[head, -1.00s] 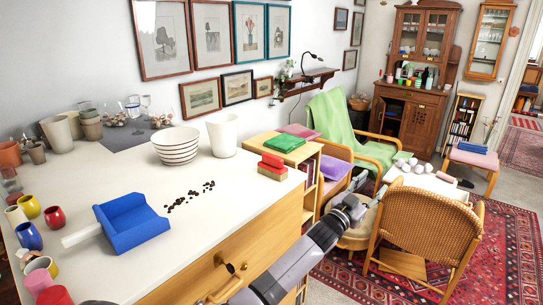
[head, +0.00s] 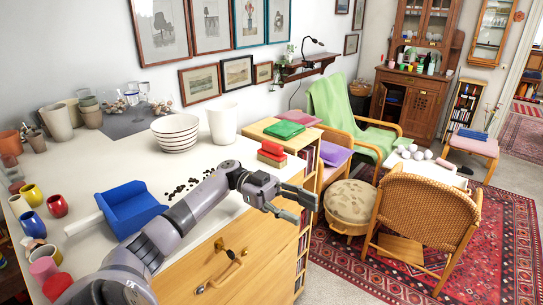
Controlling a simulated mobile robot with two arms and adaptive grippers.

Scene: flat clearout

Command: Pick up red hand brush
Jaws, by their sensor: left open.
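A red block-shaped thing (head: 271,153) with a thin pale band sits at the far right corner of the white dresser top (head: 228,160). It is the likeliest red hand brush, but its details are too small to be sure. My left gripper (head: 306,207) is open and empty. It is beyond the dresser's front edge, nearer to me than the red thing, to its right and apart from it. My left arm crosses over the dresser and hides part of its top. My right gripper is not in view.
A blue dustpan (head: 131,209) and dark crumbs (head: 180,188) lie on the dresser top. A striped bowl stack (head: 176,133) and a white pot (head: 223,122) stand behind. Several cups fill the left side. A low bookcase (head: 262,128), pouf (head: 350,203) and wicker chair (head: 428,210) stand right.

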